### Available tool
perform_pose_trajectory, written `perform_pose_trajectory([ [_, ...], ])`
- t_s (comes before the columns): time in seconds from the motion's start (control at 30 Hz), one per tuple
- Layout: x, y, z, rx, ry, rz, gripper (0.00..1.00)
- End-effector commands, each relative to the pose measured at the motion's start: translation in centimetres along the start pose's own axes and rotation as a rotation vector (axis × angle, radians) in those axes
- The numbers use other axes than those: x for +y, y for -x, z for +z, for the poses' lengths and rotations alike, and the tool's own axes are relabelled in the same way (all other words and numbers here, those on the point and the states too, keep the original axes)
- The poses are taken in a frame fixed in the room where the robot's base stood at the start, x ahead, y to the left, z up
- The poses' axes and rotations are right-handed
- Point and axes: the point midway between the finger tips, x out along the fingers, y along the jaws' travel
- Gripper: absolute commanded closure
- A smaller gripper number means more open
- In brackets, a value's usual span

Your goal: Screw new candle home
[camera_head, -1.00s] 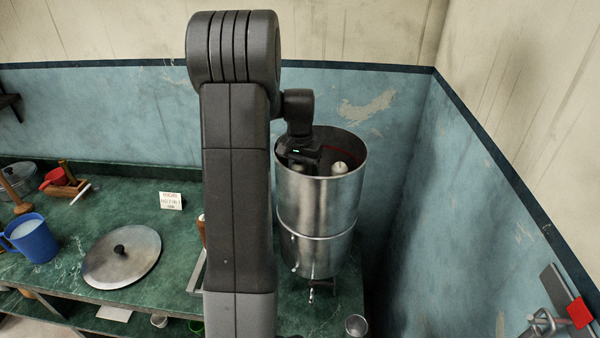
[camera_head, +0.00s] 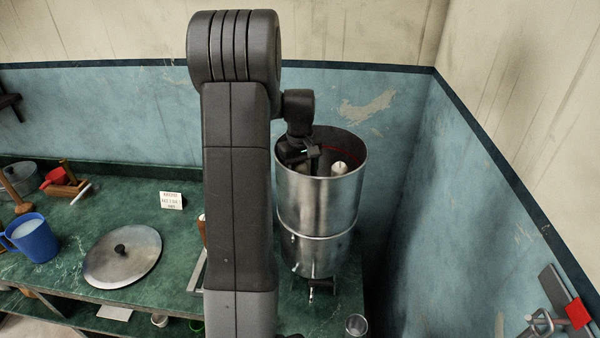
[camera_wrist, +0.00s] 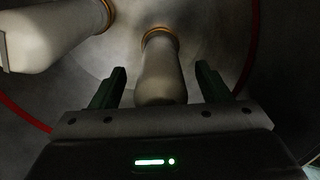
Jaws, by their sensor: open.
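Two white candles stand inside a tall metal vessel (camera_head: 318,205) in the head view. One candle top (camera_head: 338,168) shows at the vessel's right inside; another pale shape beside my gripper is mostly hidden. In the wrist view, one candle (camera_wrist: 161,70) lies between my gripper's two dark fingers (camera_wrist: 160,85), with gaps on both sides. Its far end meets a brass-coloured ring (camera_wrist: 160,34). A second candle (camera_wrist: 50,38) sits at the upper left, its end in a similar ring (camera_wrist: 106,12). My gripper is open, down inside the vessel's mouth.
The vessel's wall surrounds my gripper, and a red line (camera_wrist: 252,50) runs round the inside. A round metal lid (camera_head: 122,256), a blue mug (camera_head: 32,240) and a small sign (camera_head: 171,201) are on the green counter (camera_head: 75,285). A wall corner is close on the right.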

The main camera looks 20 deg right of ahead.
Motion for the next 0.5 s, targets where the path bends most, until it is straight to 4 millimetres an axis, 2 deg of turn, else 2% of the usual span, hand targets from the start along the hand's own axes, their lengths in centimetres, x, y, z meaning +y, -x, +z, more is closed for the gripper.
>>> perform_pose_trajectory([
  [0.17,0.0,-0.01,0.01,0.0,0.067,0.0,0.3],
  [0.5,0.0,0.0,0.01,0.0,0.417,-0.001,0.3],
])
